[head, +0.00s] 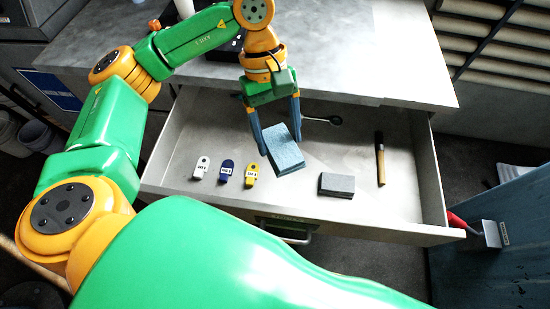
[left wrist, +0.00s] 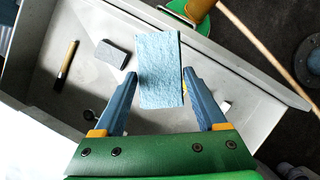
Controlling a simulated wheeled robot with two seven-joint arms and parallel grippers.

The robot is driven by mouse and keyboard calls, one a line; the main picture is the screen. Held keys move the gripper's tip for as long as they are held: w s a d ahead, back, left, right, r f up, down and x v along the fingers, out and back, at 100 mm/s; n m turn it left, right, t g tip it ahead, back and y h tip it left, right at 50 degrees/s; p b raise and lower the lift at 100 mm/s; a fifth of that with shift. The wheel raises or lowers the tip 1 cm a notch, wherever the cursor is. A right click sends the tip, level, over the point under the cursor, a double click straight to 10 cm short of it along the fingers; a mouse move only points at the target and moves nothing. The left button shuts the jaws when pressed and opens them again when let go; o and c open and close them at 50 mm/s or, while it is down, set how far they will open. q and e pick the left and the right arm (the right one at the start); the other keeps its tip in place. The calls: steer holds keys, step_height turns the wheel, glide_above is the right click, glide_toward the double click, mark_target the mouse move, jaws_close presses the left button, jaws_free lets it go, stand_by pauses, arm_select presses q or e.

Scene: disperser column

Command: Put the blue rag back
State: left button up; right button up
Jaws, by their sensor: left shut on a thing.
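The blue rag (head: 285,155) is a light blue folded block with a rough face. My left gripper (head: 280,144) is shut on it, with one finger on each side. The rag is over the open grey drawer (head: 350,215), and I cannot tell whether it touches the drawer floor. In the left wrist view the rag (left wrist: 160,68) sits between the two blue-grey fingers of my left gripper (left wrist: 161,74). My right gripper is not in view.
In the drawer are white (head: 201,167), blue (head: 226,171) and yellow (head: 250,175) tags, a grey block (head: 337,185), a wooden-handled tool (head: 380,158) and a dark spoon-like tool (head: 328,120). The counter (head: 370,50) overhangs the drawer's back. Bare floor lies between the grey block and wooden-handled tool.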

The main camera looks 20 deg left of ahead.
arm_select(q)
steer(key=w+f+n+t+b, duration=0.1)
steer(key=f+n+b, duration=0.2)
steer(key=f, duration=0.4)
steer(key=f+n+t+b, duration=0.1)
steer(key=f+n+b, duration=0.2)
steer(key=f, duration=0.4)
steer(key=w+f+n+t+h+b, duration=0.1)
steer(key=f+n+b, duration=0.3)
steer(key=f, duration=0.4)
steer(key=shift+w+d+n+t, duration=0.15)
steer(key=shift+w+n+t, duration=0.15)
steer(key=shift+n+t, duration=0.35)
steer(key=shift+f, duration=0.15)
steer(key=o, duration=1.2)
steer(key=shift+o, duration=0.2)
steer(key=shift+r, duration=0.2)
